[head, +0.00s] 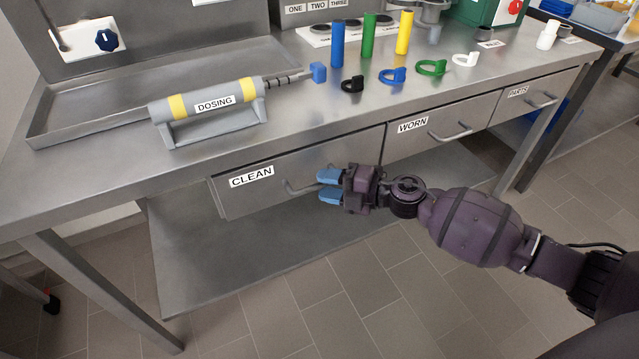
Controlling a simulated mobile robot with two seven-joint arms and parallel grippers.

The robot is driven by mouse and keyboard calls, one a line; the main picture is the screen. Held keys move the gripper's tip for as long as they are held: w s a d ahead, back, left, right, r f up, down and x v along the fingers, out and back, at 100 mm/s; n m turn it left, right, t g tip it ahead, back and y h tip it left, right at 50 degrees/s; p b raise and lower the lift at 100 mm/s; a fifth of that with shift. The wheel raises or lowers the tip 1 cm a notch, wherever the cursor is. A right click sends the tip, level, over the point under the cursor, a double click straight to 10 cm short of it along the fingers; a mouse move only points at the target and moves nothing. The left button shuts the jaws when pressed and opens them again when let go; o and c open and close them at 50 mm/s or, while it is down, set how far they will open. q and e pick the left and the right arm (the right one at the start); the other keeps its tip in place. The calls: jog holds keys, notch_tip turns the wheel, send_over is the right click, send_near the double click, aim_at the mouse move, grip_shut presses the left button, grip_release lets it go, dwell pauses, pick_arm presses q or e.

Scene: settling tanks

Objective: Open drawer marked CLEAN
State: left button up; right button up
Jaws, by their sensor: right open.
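The drawer marked CLEAN (254,198) is the left one of three under the steel bench top. Its front looks shut or nearly so; a thin dark line runs along its top edge. Its bar handle (296,189) shows at the left end, and the rest is hidden behind my right gripper (325,183). That gripper's blue fingers are open, one above the other, at the handle. The bar seems to run in between them, but I cannot tell whether they touch it. My left gripper is out of view.
Drawers marked WORN (440,128) and PARTS (536,99) are shut to the right. The bench top holds a grey DOSING device (206,114), coloured cylinders (369,36) and several rings (432,68). A lower shelf (210,265) lies below; the floor in front is clear.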

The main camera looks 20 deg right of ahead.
jog(key=shift+x, duration=0.95)
grip_shut()
